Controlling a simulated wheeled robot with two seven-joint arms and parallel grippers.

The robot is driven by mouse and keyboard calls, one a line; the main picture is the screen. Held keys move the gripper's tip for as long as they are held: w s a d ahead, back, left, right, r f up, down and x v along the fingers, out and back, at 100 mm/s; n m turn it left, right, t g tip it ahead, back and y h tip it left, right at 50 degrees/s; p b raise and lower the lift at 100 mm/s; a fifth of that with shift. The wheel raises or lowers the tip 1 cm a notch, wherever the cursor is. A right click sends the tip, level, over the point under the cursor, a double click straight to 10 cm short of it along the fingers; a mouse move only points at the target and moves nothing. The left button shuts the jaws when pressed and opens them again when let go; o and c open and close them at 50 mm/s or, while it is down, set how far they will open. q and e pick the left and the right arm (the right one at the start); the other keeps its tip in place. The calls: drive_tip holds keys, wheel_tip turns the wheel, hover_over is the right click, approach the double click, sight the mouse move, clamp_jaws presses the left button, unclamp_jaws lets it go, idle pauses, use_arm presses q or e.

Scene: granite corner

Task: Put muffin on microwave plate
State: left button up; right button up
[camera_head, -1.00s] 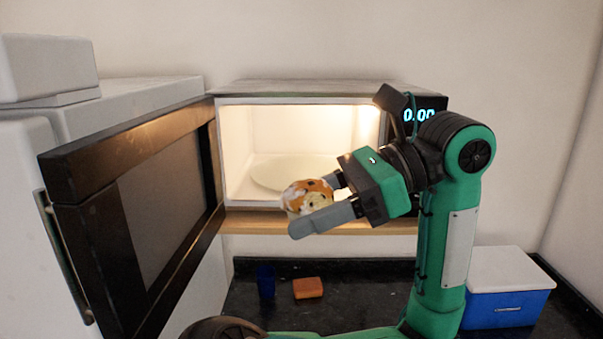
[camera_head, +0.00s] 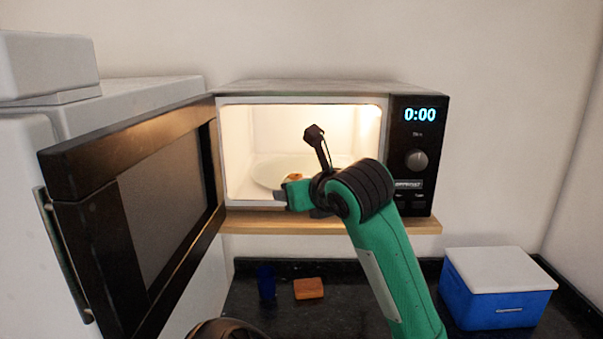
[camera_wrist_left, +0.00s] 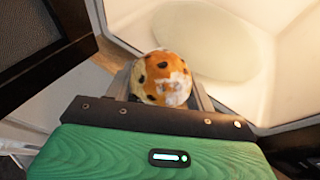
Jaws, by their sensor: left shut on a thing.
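The muffin (camera_wrist_left: 160,78), orange-brown and white with dark spots, sits between the fingers of my left gripper (camera_wrist_left: 164,85) in the left wrist view. The gripper is shut on it. In the head view only a small part of the muffin (camera_head: 293,177) shows above my green wrist, at the microwave (camera_head: 300,88) opening. The white round microwave plate (camera_head: 267,172) lies inside the lit cavity; in the wrist view it (camera_wrist_left: 205,40) is beyond the muffin. The muffin overlaps the plate's near edge in the head view; I cannot tell the gap. My right gripper is not in view.
The black microwave door (camera_head: 140,210) stands wide open on the left, close to my gripper's side. The microwave rests on a wooden shelf (camera_head: 400,226). On the dark counter below are a blue cup (camera_head: 266,282), an orange block (camera_head: 308,288) and a blue box with white lid (camera_head: 497,290).

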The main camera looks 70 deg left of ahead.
use_arm(q)
drive_tip(key=shift+w+a+m+t, duration=0.35)
drive_tip(key=shift+w+m+t, duration=0.25)
drive_tip(key=shift+w+t, duration=0.1)
drive_tip(key=shift+w+a+r, duration=0.15)
drive_tip(key=shift+r, duration=0.05)
drive_tip(key=a+p, duration=0.3)
drive_tip(key=p, duration=0.5)
approach(278, 176)
drive_tip(key=a, duration=0.5)
drive_tip(key=shift+r, duration=0.3)
drive_tip(key=shift+a, duration=0.3)
drive_tip(key=a+p, duration=0.2)
drive_tip(key=a, duration=0.1)
drive_tip(key=shift+r, duration=0.3)
drive_tip(key=shift+a+f+p, duration=0.55)
drive_tip(key=shift+a+f, duration=0.05)
drive_tip(key=shift+f, duration=0.5)
drive_tip(key=shift+d, duration=0.3)
drive_tip(key=shift+a+f, duration=0.15)
drive_tip(key=shift+f, duration=0.05)
drive_tip(key=o, duration=0.6)
